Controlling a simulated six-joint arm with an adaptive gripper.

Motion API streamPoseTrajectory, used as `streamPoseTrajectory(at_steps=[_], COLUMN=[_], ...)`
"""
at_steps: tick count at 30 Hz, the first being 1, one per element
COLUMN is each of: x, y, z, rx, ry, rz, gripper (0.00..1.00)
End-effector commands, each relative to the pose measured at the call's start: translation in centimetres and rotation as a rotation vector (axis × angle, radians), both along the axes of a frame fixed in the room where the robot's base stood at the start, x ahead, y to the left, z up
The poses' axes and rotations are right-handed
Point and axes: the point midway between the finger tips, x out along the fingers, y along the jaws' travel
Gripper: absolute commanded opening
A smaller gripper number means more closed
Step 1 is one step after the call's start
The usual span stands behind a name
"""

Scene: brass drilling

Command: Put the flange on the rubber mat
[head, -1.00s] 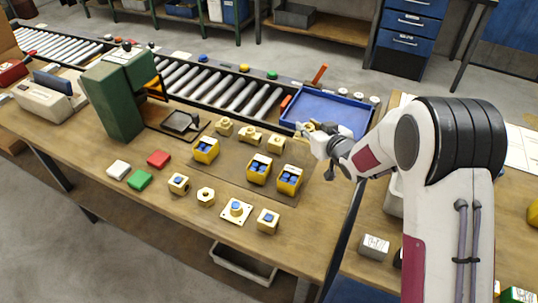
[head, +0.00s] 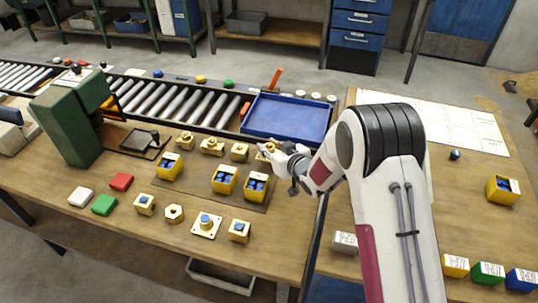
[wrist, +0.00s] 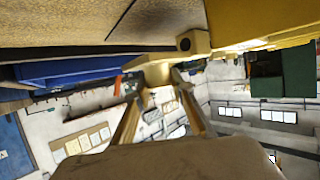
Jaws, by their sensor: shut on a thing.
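My gripper (head: 274,154) is at the right end of the back row of brass parts, its jaws shut on a brass part. I take this part to be the flange (head: 265,149); its outline is partly hidden by the jaws. In the wrist view the flange (wrist: 158,70) sits between the fingertips (wrist: 158,88), close to a small brass block with a dark hole (wrist: 193,42). A flat brown mat (head: 205,178), apparently the rubber mat, lies on the table under yellow boxes and brass parts. I cannot tell whether the flange touches it.
Yellow boxes with blue contents (head: 224,180) stand on the mat. A square brass plate (head: 206,225) and other brass parts lie in front. A blue tray (head: 287,119) is behind my gripper. A green machine (head: 66,125) stands left.

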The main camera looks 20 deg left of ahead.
Motion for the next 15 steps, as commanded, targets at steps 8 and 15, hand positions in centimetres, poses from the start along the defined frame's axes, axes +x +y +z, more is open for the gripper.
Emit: streamPoseTrajectory(at_steps=[8,15], x=[0.0,0.1], y=[0.0,0.0], z=[-1.1,-3.1], rx=[0.002,0.003], ry=[-0.002,-0.003], rz=[0.000,0.000], gripper=[0.00,0.00])
